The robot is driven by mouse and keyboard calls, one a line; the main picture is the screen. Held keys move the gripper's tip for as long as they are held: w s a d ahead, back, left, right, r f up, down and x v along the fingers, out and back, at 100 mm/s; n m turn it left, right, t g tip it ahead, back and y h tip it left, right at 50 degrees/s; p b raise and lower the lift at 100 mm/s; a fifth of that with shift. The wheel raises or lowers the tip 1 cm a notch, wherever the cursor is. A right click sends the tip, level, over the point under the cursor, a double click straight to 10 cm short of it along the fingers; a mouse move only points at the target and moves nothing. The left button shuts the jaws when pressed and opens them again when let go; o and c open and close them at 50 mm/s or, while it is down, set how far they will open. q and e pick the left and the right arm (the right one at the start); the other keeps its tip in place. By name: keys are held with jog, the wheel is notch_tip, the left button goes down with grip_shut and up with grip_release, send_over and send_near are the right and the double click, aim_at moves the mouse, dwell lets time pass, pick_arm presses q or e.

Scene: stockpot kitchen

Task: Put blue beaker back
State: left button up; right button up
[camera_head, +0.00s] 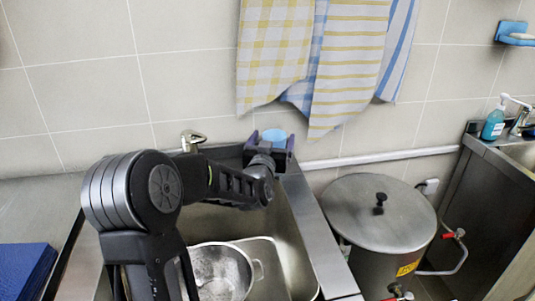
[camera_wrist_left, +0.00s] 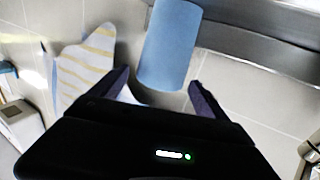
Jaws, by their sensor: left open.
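The blue beaker (camera_wrist_left: 170,45) is a plain light-blue cylinder in the left wrist view, its near end close to the gap between my fingers. In the head view only a bit of its blue (camera_head: 273,134) shows at the back of the sink, mostly hidden by my gripper. My left gripper (camera_head: 270,146) is open, its two dark purple fingers apart on either side of the beaker's line. I cannot tell whether they touch it. What the beaker rests on is hidden. My right gripper is not in view.
Striped and checked towels (camera_head: 350,60) hang on the wall just above my left gripper. A metal faucet (camera_head: 192,139) stands to its left. A steel pot (camera_head: 220,270) sits in the sink below my arm. A large lidded stockpot (camera_head: 378,215) stands at the right.

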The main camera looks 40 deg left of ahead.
pick_arm(q)
jog(key=v, duration=1)
jog(key=shift+b, duration=0.45)
jog(key=shift+s, duration=0.15)
